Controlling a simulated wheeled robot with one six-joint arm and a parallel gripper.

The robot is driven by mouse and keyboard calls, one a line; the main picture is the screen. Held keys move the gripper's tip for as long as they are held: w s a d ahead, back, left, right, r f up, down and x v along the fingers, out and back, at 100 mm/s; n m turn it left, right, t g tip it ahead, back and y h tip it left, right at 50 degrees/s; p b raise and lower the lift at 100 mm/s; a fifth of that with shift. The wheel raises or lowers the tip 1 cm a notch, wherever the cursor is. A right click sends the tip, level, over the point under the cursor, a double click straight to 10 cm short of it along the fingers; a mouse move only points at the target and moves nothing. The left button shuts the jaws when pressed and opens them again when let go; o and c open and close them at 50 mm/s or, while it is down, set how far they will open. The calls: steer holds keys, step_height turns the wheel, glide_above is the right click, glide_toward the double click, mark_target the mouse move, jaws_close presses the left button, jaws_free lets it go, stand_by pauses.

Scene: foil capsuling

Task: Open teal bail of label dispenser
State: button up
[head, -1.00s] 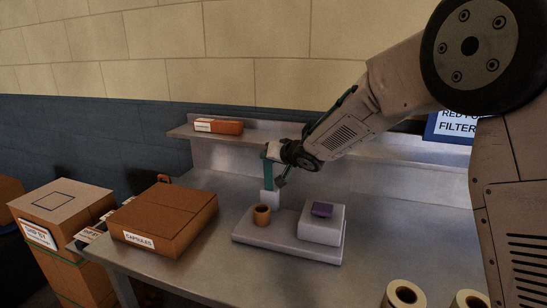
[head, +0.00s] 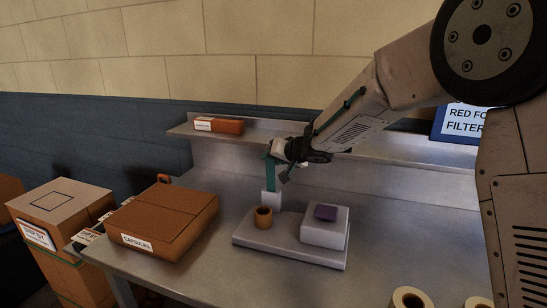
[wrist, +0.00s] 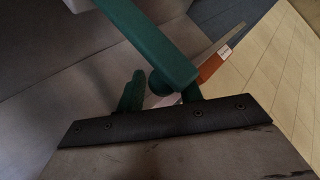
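The label dispenser is a pale base plate (head: 280,244) on the bench, with a tan roll (head: 263,217) and a white block (head: 272,200) at its back left. The teal bail (head: 270,172) stands nearly upright above this block. My gripper (head: 282,163) is at the bail's upper end, on its right. In the wrist view the bail (wrist: 150,40) crosses as a thick teal bar, its round end part near and between my green fingers (wrist: 162,93). The fingers are apart with a gap between them. The bar hides part of the right finger, and I cannot tell whether they touch it.
A brown capsules box (head: 165,220) stands left on the bench. A back shelf (head: 260,135) carries a small orange box (head: 218,125). Rolls (head: 410,298) stand front right; the bench right of the dispenser is clear.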

steer(key=shift+o, duration=0.9)
steer(key=shift+f, duration=0.4)
steer(key=shift+d+r, duration=0.1)
steer(key=shift+r, duration=0.15)
steer(key=shift+w, duration=0.1)
steer(key=shift+r, duration=0.1)
steer(key=v, duration=0.7)
steer(key=shift+s+d+r, duration=0.15)
steer(key=shift+s+d, duration=0.1)
steer(key=shift+s, duration=0.05)
